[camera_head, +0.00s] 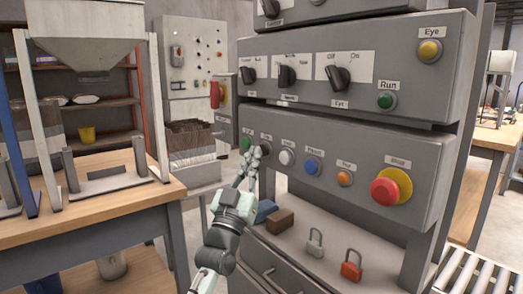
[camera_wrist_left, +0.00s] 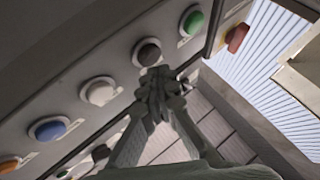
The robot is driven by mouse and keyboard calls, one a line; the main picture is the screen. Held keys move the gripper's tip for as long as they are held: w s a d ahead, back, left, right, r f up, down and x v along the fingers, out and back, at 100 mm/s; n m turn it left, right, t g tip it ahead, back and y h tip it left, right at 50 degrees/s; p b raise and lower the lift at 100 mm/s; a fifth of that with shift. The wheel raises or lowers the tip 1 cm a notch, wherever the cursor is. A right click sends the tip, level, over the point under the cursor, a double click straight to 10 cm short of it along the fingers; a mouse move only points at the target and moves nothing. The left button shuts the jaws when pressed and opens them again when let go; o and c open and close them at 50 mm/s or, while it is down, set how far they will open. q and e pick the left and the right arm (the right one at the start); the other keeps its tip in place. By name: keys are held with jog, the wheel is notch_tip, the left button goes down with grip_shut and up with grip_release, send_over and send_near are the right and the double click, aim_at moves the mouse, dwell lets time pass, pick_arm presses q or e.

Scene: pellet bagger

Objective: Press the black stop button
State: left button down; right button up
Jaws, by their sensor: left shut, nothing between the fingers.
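The black button (camera_wrist_left: 149,53) sits on the lower grey panel, between a green button (camera_wrist_left: 193,22) and a white button (camera_wrist_left: 99,91) in the left wrist view. In the head view it is partly covered by my left gripper (camera_head: 256,158), and its label is too small to read. My left gripper is shut and empty, its fingertips (camera_wrist_left: 160,80) right in front of the black button's lower edge. I cannot tell whether they touch it. My right gripper is not in view.
Along the same panel (camera_head: 345,150) are a blue button (camera_head: 312,166), an orange button (camera_head: 345,179) and a large red mushroom button (camera_head: 385,191) on yellow. Below, a shelf holds a brown block (camera_head: 280,221) and padlocks. A wooden table (camera_head: 110,205) stands at left.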

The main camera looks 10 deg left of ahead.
pick_arm(q)
jog(key=s+a, duration=0.1)
jog(key=s, duration=0.1)
jog(key=s+a+p, duration=0.1)
jog(key=s+a, duration=0.1)
jog(key=shift+s+a+p, duration=0.25)
jog(key=shift+a+p, duration=0.05)
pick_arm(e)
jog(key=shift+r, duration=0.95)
